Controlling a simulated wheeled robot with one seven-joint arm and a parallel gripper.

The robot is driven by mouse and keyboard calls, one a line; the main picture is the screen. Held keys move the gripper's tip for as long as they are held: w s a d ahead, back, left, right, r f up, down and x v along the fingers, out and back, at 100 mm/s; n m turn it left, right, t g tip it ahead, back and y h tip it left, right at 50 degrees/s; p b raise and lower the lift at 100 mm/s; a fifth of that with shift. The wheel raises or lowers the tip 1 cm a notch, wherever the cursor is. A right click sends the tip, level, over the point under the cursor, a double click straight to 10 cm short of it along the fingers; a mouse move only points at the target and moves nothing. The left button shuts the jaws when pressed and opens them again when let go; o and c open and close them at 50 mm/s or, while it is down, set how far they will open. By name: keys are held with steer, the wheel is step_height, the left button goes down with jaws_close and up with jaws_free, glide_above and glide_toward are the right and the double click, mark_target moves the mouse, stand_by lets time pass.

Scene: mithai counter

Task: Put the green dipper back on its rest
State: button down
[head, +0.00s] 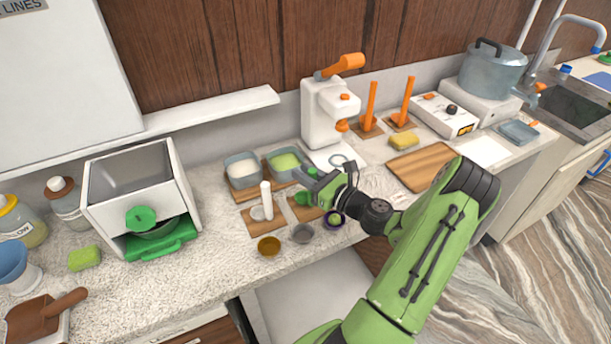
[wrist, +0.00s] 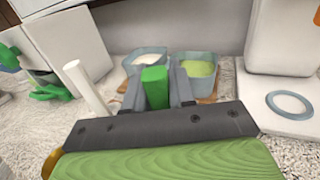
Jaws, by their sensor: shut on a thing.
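My gripper (head: 312,184) is shut on the green dipper, whose green handle (wrist: 154,87) stands between the fingers in the wrist view. The dipper's lower part is hidden. In the head view the gripper is in front of the tub of green liquid (head: 284,161), above the counter. A wooden rest (head: 308,213) lies below it, partly covered by the gripper. A second wooden rest (head: 254,226) to its left bears a white dipper (head: 266,200), standing upright; its handle shows in the wrist view (wrist: 88,90). I cannot tell whether the green dipper touches the rest.
A tub of white liquid (head: 243,172) stands beside the green one. A white machine (head: 322,112) stands behind right. A white box with a green drawer (head: 158,245) stands left.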

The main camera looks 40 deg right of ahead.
steer(key=c, duration=0.9)
jaws_free()
steer(key=shift+f, duration=0.1)
steer(key=shift+c, duration=0.2)
